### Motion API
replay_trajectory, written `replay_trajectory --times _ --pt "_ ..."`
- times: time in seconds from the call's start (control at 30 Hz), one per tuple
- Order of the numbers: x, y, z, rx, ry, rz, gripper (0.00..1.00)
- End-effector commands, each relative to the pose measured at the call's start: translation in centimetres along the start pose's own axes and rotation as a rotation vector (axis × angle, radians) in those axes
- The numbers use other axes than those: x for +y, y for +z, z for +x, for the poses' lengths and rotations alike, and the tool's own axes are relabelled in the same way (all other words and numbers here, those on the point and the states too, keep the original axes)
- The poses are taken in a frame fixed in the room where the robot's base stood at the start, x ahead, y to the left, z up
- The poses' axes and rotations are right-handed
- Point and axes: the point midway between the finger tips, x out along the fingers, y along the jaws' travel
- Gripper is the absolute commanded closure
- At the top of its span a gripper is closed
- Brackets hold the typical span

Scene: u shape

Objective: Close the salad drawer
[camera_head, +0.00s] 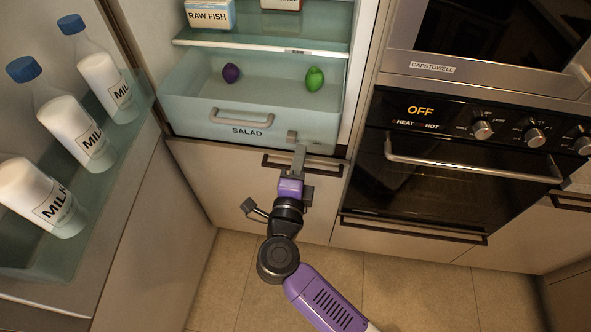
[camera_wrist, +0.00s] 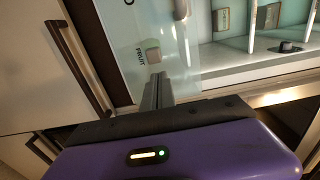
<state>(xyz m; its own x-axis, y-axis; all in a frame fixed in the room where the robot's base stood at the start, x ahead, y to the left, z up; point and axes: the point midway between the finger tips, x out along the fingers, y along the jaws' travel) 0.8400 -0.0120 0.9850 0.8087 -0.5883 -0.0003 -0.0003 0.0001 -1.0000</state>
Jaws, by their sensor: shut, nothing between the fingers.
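The salad drawer (camera_head: 196,125) is a pale, see-through bin low in the fridge, with a grey bar handle (camera_head: 242,118) and the label SALAD. Its inside shows from above, so it looks pulled out at least partly. A purple item (camera_head: 231,73) and a green item (camera_head: 314,79) lie in it. My gripper (camera_head: 299,152) is shut and empty, at the lower right of the drawer front near a small grey knob (camera_head: 292,136). In the wrist view my gripper (camera_wrist: 157,88) points at a pale panel marked FRUIT with a grey knob (camera_wrist: 153,55). I cannot tell whether it touches.
The open fridge door at left holds milk bottles (camera_head: 62,125). A glass shelf (camera_head: 260,43) with a raw fish box (camera_head: 209,14) is above the drawer. A cabinet front (camera_head: 220,185) with a dark handle lies below. An oven (camera_head: 440,185) stands at right.

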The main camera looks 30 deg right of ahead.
Motion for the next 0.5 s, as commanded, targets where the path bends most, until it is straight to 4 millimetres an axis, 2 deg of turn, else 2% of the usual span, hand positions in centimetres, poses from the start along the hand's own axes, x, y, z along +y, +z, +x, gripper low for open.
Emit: replay_trajectory --times 0.1,0.2,0.5 --pt "-0.2 0.0 2.0 0.002 0.0 0.0 1.0" --pt "-0.1 0.0 3.1 0.0 0.0 0.0 1.0" --pt "0.0 0.0 4.4 0.0 0.0 0.0 1.0"
